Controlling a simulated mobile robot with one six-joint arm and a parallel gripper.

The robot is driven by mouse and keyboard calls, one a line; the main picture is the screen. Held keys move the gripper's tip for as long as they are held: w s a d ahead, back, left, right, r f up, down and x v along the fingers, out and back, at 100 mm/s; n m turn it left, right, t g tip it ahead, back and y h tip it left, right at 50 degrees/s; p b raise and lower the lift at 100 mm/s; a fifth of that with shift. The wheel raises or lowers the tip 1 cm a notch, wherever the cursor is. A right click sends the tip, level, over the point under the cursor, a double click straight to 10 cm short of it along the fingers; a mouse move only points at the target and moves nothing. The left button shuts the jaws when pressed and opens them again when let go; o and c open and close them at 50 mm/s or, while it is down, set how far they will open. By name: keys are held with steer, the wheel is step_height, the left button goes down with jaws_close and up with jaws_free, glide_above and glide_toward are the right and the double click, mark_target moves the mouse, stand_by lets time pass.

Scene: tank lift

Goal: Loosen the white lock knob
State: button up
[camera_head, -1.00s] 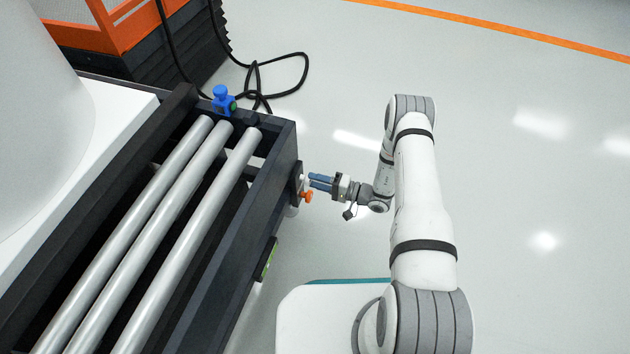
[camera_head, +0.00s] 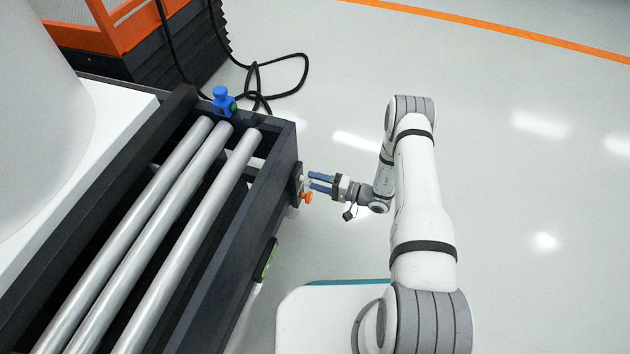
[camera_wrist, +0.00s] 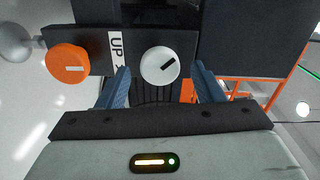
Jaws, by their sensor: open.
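The white lock knob (camera_wrist: 160,66) is a round white dial with a dark slanted mark, on a dark panel in the wrist view. My gripper (camera_wrist: 164,88) is open, with one blue finger on each side of the knob and a gap visible on both sides. In the head view my gripper (camera_head: 319,183) points left at the end face of the dark roller frame. The white knob is small there, near the fingertips.
The dark frame (camera_head: 283,160) holds long metal rollers (camera_head: 190,210). A blue fitting (camera_head: 223,100) stands on its far end. Black cables (camera_head: 290,70) lie on the floor behind.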

steer(key=shift+s+d, duration=0.1)
steer(key=shift+d, duration=0.15)
steer(key=p+v, duration=0.2)
steer(key=v, duration=0.5)
steer(key=shift+d+r, duration=0.1)
